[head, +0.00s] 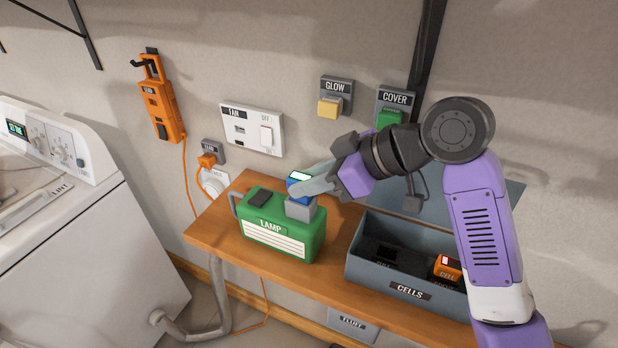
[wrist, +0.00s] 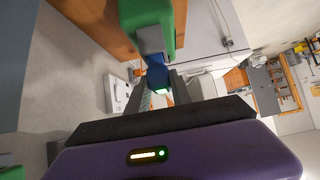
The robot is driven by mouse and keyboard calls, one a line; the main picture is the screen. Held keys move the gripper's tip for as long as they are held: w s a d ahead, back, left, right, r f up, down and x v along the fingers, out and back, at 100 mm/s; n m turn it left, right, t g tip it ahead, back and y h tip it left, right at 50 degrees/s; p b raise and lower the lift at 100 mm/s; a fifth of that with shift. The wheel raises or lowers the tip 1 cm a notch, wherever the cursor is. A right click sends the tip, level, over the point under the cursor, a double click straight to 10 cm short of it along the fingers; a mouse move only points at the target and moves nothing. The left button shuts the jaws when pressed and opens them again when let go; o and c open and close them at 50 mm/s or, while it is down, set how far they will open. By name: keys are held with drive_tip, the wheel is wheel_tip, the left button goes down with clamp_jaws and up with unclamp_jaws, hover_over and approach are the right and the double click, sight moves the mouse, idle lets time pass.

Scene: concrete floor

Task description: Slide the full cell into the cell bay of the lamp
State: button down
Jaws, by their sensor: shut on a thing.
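The green lamp (head: 270,225), labelled LAMP, stands on the wooden shelf; its green body also shows in the wrist view (wrist: 150,12). A grey cell bay (head: 301,209) sits at the lamp's right end. My gripper (head: 306,186) is shut on a blue cell (head: 297,185) with a pale lit top, right above the bay. In the wrist view, the blue cell (wrist: 158,77) is between my fingers, with its far end at the grey bay (wrist: 150,42). I cannot tell how far it is inside the bay.
A grey box labelled CELLS (head: 400,287) stands open on the shelf (head: 222,240) at the right, holding an orange cell (head: 447,268). Wall boxes FAN (head: 250,130), GLOW (head: 335,95) and COVER (head: 391,108) are behind. A white washer (head: 80,210) stands left.

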drive_tip(key=shift+f+b, duration=0.5)
drive_tip(key=shift+f, duration=0.4)
drive_tip(key=c, duration=1.1)
unclamp_jaws()
drive_tip(key=shift+o, duration=0.2)
drive_tip(key=shift+d+r, duration=0.1)
drive_tip(key=b+v, duration=0.1)
drive_tip(key=v, duration=0.6)
drive_tip(key=shift+d+r, duration=0.2)
drive_tip(key=shift+r, duration=0.05)
drive_tip(key=shift+s, duration=0.1)
